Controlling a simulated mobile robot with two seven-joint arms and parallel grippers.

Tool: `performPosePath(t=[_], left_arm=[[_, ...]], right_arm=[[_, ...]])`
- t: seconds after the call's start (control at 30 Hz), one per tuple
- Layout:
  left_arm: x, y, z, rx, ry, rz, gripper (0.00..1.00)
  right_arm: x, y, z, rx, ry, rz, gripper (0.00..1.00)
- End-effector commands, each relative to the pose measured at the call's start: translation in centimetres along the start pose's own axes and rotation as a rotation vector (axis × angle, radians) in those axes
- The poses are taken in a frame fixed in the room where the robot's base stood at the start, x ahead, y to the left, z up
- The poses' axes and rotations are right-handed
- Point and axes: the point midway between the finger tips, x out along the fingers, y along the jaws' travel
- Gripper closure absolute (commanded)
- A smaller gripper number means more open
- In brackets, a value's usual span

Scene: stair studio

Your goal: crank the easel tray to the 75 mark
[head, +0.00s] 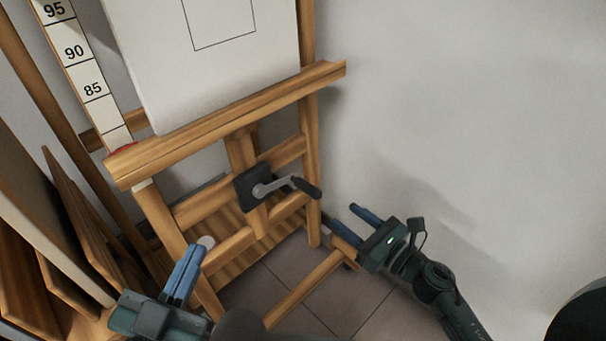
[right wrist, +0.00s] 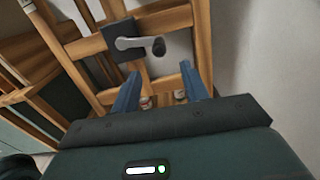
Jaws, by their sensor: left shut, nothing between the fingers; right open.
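The wooden easel's tray (head: 230,118) runs across the easel under a white canvas (head: 215,60). A white scale strip (head: 82,75) at its left shows 95, 90 and 85, with a red mark (head: 122,149) at the tray's left end, below 85. The crank (head: 275,186) has a dark mount, a grey arm and a black handle pointing right; it also shows in the right wrist view (right wrist: 130,43). My right gripper (head: 346,218) is open and empty, right of and below the crank handle, apart from it. My left gripper (head: 192,247) is shut and empty, lower left of the crank.
Several wooden panels (head: 70,215) lean at the left, close to my left gripper. A plain wall (head: 480,110) is at the right, with free room before it. The easel's leg (head: 305,288) extends along the tiled floor (head: 345,300) between my grippers.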

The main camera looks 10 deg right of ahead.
Motion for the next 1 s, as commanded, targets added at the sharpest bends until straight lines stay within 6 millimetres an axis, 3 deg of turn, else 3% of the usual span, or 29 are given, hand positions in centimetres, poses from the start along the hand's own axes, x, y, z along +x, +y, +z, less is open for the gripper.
performPosePath(t=[0.17, 0.5, 0.7, 1.0], left_arm=[[0.0, 0.0, 0.0, -0.002, 0.001, 0.000, 1.00], [0.0, 0.1, 0.1, -0.011, 0.006, 0.002, 1.00], [0.1, 0.1, 0.2, -0.021, 0.010, 0.003, 1.00], [0.1, 0.2, 0.1, -0.027, 0.011, 0.003, 1.00]], right_arm=[[1.6, 0.0, 0.0, 0.002, -0.002, 0.000, 0.55], [8.6, 0.0, 0.1, 0.001, -0.004, 0.000, 0.55], [11.8, 0.0, 0.0, 0.002, -0.003, 0.000, 0.55], [13.2, 0.0, 0.0, 0.001, 0.000, 0.000, 0.55]])
